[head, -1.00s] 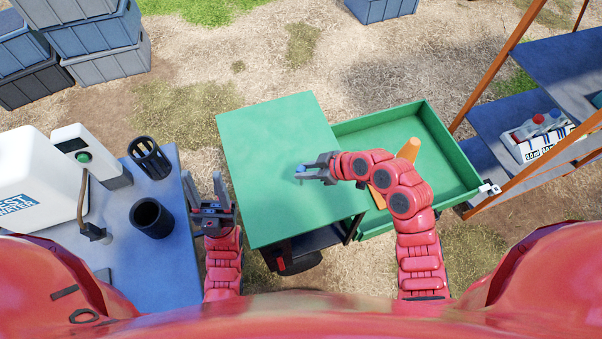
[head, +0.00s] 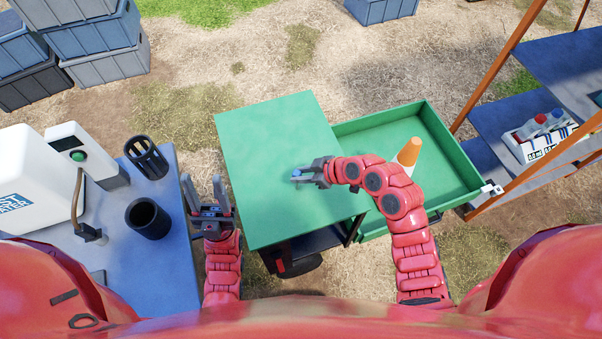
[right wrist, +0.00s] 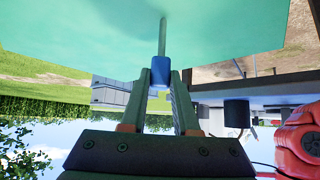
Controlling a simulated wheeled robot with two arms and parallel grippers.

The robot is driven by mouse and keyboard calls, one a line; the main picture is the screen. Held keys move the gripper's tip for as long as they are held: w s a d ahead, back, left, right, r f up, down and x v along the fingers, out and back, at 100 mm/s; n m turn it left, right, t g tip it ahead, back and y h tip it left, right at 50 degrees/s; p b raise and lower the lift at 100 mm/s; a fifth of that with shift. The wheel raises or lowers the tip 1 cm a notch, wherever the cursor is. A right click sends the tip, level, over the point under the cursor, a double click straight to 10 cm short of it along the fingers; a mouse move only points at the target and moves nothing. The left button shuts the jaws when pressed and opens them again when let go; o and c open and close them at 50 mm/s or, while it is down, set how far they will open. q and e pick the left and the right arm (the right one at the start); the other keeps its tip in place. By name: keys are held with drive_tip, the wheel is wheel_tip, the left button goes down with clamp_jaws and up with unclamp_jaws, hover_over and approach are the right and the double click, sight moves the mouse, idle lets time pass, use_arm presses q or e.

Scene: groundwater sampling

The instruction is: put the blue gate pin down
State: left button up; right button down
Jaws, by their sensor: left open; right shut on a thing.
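The blue gate pin (right wrist: 160,72) has a blue head and a thin grey shaft. In the right wrist view, which is upside down, its head is between the fingertips of my right gripper (right wrist: 160,95), and the shaft points at the green table top. I cannot tell whether its tip touches the top. In the head view the pin (head: 298,172) shows as a small blue spot over the middle of the green table top (head: 262,128). My right gripper (head: 305,174) is shut on it. My left gripper (head: 209,190) is open and empty, left of the green top.
A green tray (head: 455,140) with an orange and white cone (head: 409,152) adjoins the green top on the right. A blue-grey table (head: 178,265) at left holds black cup-like holders (head: 148,217) and a white box. Shelves stand at right. Most of the green top is bare.

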drive_tip(key=shift+f, duration=0.3)
drive_tip(key=c, duration=0.7)
unclamp_jaws()
drive_tip(key=shift+r, duration=0.1)
drive_tip(key=shift+o, duration=0.2)
